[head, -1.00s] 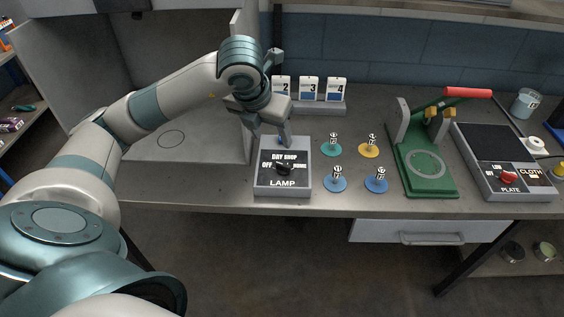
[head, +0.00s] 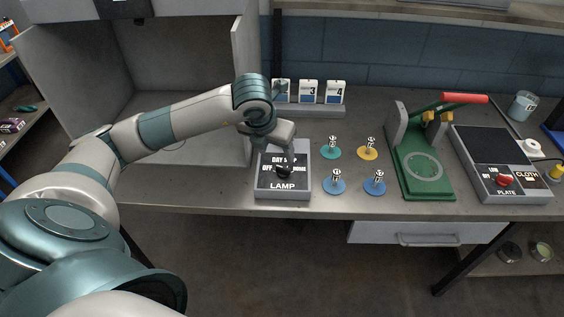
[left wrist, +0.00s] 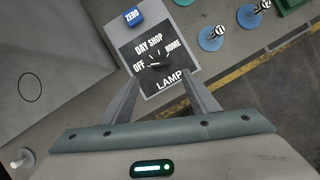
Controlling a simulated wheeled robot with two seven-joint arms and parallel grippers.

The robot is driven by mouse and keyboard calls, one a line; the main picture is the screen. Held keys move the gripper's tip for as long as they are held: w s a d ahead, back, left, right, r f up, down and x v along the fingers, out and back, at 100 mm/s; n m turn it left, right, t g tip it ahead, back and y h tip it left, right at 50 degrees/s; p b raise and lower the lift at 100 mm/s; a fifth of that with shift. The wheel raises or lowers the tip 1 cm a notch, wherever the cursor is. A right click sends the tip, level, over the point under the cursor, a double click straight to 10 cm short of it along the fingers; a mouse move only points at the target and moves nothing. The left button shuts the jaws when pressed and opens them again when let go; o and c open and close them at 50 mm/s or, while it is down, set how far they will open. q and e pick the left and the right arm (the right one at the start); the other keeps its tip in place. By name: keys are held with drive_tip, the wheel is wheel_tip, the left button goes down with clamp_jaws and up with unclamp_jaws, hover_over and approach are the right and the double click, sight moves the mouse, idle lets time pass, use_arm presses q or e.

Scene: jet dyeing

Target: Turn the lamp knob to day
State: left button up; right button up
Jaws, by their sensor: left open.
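The lamp box (head: 263,187) is a grey box with a black face marked OFF, DAY, SHOP, HOME and LAMP. It stands near the bench's front edge. Its black lamp knob (head: 284,172) is in the middle of the face. The knob also shows in the left wrist view (left wrist: 156,62), where its pale mark seems to lie toward OFF. My left gripper (head: 284,155) is above the box, its fingers pointing down and partly hidden by the hand in the head view. In the left wrist view my left gripper (left wrist: 161,80) is open, fingers apart, with the knob between and beyond the tips. Contact is not visible.
Several blue, teal and yellow discs with numbered pegs (head: 336,186) stand right of the box. A green press (head: 430,185) and a plate control box (head: 490,150) are further right. A grey booth (head: 190,60) is at left. A blue ZERO button (left wrist: 134,16) is behind the label face.

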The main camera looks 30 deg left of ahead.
sight(283, 168)
use_arm(q)
drive_tip(key=p+x, duration=0.3)
drive_tip(key=x, duration=0.6)
drive_tip(key=shift+w+f, duration=0.1)
drive_tip(key=shift+f, duration=0.1)
drive_tip(key=shift+w+f+p, duration=0.2)
drive_tip(key=shift+f+p, duration=0.15)
drive_tip(key=shift+f, duration=0.25)
drive_tip(key=shift+c, duration=0.3)
drive_tip(key=shift+a, duration=0.1)
drive_tip(key=c, duration=1)
